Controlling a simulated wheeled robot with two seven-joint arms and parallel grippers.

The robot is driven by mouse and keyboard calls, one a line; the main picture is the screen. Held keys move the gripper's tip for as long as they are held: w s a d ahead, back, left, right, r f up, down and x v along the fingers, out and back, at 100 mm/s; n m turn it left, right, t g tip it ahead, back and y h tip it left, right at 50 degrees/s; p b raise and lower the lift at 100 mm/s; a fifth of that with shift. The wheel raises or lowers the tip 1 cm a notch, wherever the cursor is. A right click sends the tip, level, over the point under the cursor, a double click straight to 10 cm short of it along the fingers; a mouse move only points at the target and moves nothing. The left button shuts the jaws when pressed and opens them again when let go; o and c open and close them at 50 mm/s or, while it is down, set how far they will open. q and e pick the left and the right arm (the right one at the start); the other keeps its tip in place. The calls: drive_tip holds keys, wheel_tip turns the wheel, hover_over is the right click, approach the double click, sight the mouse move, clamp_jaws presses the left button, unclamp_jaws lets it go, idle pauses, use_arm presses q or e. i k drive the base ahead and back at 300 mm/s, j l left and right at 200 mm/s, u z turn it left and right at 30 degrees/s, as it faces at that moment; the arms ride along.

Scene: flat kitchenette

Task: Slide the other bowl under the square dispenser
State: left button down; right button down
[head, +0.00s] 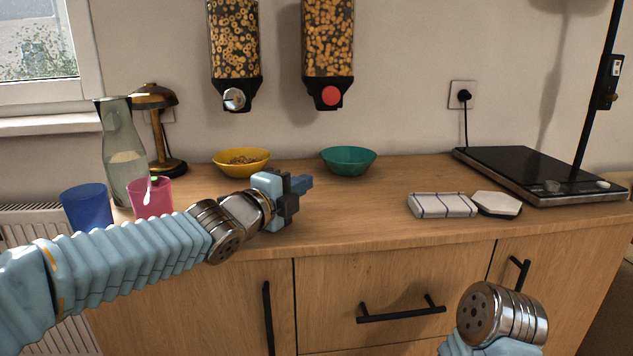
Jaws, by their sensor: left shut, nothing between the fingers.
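A yellow bowl (241,163) with cereal in it stands on the counter below the left dispenser (235,60), which has a silver knob. A teal bowl (349,161) stands below and slightly right of the right dispenser (328,55), which has a red knob. The teal bowl's inside shows no cereal. My left gripper (303,184) is shut and empty, in front of and between the two bowls, apart from the teal one. My right gripper is out of view.
A blue cup (87,208), a pink cup (152,198), a glass jug (124,150) and a lamp (158,125) crowd the left. Counter right of the teal bowl is clear.

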sight(348, 163)
drive_tip(key=k+j, duration=0.75)
drive_tip(key=j, duration=0.2)
